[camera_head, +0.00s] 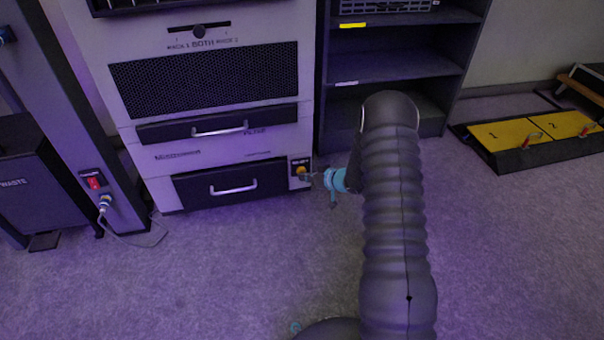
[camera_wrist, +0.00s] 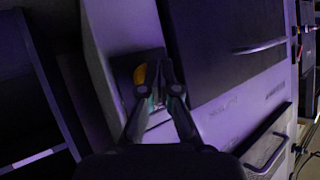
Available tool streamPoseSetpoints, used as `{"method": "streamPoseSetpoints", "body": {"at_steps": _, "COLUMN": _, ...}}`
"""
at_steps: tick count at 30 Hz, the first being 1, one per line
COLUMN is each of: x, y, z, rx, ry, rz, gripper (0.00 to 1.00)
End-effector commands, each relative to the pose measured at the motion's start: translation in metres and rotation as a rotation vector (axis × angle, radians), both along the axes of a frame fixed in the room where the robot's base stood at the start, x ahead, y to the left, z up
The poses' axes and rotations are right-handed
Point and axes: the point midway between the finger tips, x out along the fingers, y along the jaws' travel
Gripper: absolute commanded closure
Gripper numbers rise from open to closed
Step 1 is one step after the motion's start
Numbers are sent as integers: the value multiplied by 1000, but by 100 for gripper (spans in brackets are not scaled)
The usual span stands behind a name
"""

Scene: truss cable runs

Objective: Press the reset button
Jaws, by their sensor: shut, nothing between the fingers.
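The reset button looks to be the yellow round button (camera_head: 301,170) on a small dark plate at the lower right corner of the white cabinet (camera_head: 160,193). It also shows in the wrist view (camera_wrist: 140,74), partly covered by my fingers. My gripper (camera_head: 312,175) is shut and empty, with its fingertips right at the button plate. The small label above the button is too blurred to read.
Two drawers with bar handles (camera_head: 233,189) sit left of the button. A dark shelf (camera_head: 400,70) stands right of the cabinet. A post with a red switch (camera_head: 94,183) and cable stands at left, beside a waste bin (camera_head: 35,190). Yellow floor panels (camera_head: 510,133) lie at far right. Open carpet lies in front.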

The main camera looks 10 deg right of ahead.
Motion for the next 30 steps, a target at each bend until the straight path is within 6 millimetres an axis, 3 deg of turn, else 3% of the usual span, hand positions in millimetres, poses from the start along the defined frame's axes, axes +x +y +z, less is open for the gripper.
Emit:
{"method": "streamPoseSetpoints", "body": {"at_steps": 20, "x": 4, "y": 0, "z": 0, "rx": 1, "ry": -1, "rz": 0, "gripper": 100}}
{"method": "streamPoseSetpoints", "body": {"at_steps": 30, "x": -8, "y": -1, "z": 0, "rx": 0, "ry": 1, "rz": 0, "gripper": 100}}
